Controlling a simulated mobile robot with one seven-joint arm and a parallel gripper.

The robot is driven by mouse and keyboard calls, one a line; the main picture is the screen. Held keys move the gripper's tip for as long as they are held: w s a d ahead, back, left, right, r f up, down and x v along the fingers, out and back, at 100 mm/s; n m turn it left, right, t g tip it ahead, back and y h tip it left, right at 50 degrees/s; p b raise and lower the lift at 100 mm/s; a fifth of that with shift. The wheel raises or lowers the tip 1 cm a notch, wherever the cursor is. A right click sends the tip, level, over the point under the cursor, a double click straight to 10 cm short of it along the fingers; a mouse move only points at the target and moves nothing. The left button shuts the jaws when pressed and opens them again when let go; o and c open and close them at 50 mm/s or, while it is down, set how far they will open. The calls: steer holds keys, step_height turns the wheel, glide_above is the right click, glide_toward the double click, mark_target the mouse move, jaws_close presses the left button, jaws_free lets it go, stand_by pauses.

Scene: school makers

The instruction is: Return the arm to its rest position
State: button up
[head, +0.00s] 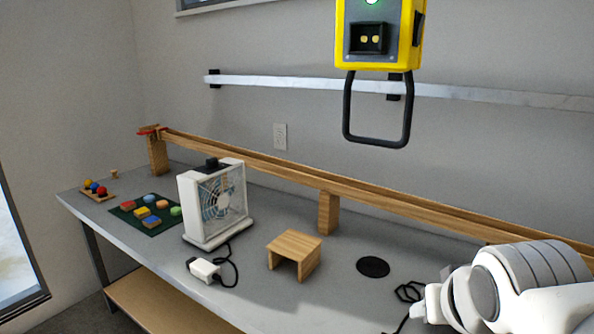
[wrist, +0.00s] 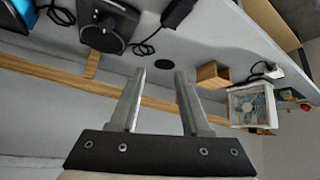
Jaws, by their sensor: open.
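My white arm shows at the lower right of the head view, above the grey table (head: 335,262); its jaws do not show clearly there. In the wrist view my gripper (wrist: 160,75) has two parted grey fingers with nothing between them. Its fingers point over the table and the wooden rail, and they touch nothing that I can see. A small wooden stand (head: 297,246) and a white box fan (head: 215,205) stand on the table to the left of my arm.
A wooden rail (head: 250,163) on posts runs along the table's back. A yellow device (head: 380,35) with a black loop hangs at the top. A green mat (head: 135,222) holds several coloured blocks. A black disc (head: 373,267) and a white adapter (head: 205,270) with cable lie on the table.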

steer(key=s+a+f+n+g+y, duration=0.2)
steer(key=s+a, duration=0.4)
step_height(320, 180, up, 14)
steer(key=p, duration=1.4)
steer(key=shift+w+d, duration=0.35)
steer(key=shift+w, duration=0.05)
